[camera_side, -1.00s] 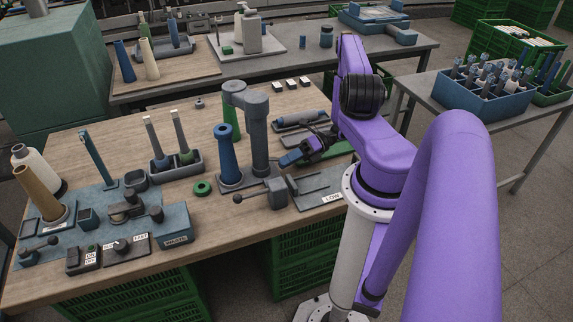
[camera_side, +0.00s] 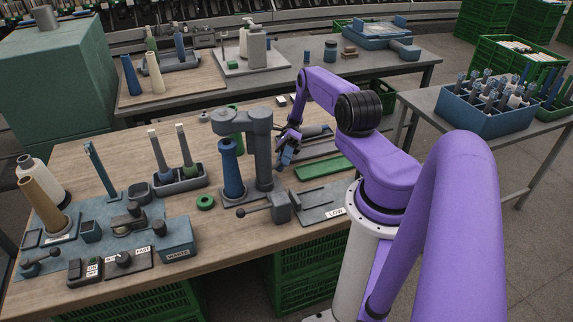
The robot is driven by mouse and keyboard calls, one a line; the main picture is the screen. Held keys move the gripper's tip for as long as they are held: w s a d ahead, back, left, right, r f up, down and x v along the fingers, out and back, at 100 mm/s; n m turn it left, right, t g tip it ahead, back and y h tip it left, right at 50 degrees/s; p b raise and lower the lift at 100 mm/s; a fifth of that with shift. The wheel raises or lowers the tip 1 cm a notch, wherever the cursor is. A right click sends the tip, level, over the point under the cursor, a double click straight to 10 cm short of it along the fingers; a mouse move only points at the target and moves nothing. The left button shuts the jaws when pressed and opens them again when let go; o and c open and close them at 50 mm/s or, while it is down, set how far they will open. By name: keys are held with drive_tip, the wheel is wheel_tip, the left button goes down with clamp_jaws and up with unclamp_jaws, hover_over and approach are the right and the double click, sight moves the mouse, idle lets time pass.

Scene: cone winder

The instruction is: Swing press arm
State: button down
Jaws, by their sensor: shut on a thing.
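The press (camera_side: 262,155) is a thick grey post. Its press arm (camera_side: 238,119) reaches left from the top of the post, with its end above the blue cone (camera_side: 230,172). The contact is small and partly hidden by the fingers.
A green bar (camera_side: 324,168) lies right of my gripper.

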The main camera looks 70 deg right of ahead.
drive_tip(key=shift+w+d+n+g+h, duration=0.2)
drive_tip(key=shift+w+n+g, duration=0.2)
drive_tip(key=shift+n+g, duration=0.2)
drive_tip(key=shift+w+d+n+g+h, duration=0.1)
drive_tip(key=shift+w+n+g+h, duration=0.1)
drive_tip(key=shift+w+n+g, duration=0.3)
drive_tip(key=shift+g, duration=0.3)
drive_tip(key=c, duration=0.8)
unclamp_jaws()
drive_tip(key=shift+r, duration=0.15)
